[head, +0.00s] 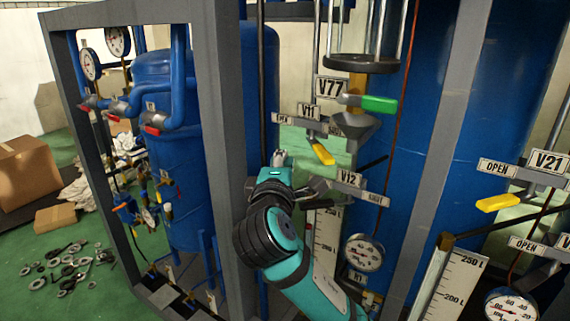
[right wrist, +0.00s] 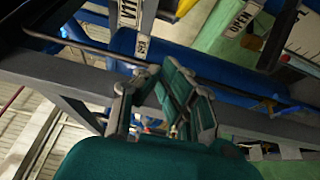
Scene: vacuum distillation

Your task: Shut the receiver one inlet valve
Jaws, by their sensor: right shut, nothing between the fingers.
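The valve marked V11 (head: 308,112) has a yellow handle (head: 320,152) that points down and to the right. An OPEN sign (head: 283,118) is at its left; the sign at its right is partly hidden. Below it, the valve marked V12 (head: 349,179) has a SHUT sign (head: 372,198) at its right and a dark handle (head: 312,205) pointing left. No label names the receiver one inlet. My right gripper (head: 280,158) is shut and empty, left of the yellow handle and apart from it. Its fingers also show in the right wrist view (right wrist: 157,72). My left gripper is out of view.
A grey frame post (head: 222,130) stands left of my right arm; another post (head: 440,150) is to the right. V77's green handle (head: 378,105) is above V11. A round gauge (head: 364,252) hangs below. V21's yellow handle (head: 498,203) is at the right.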

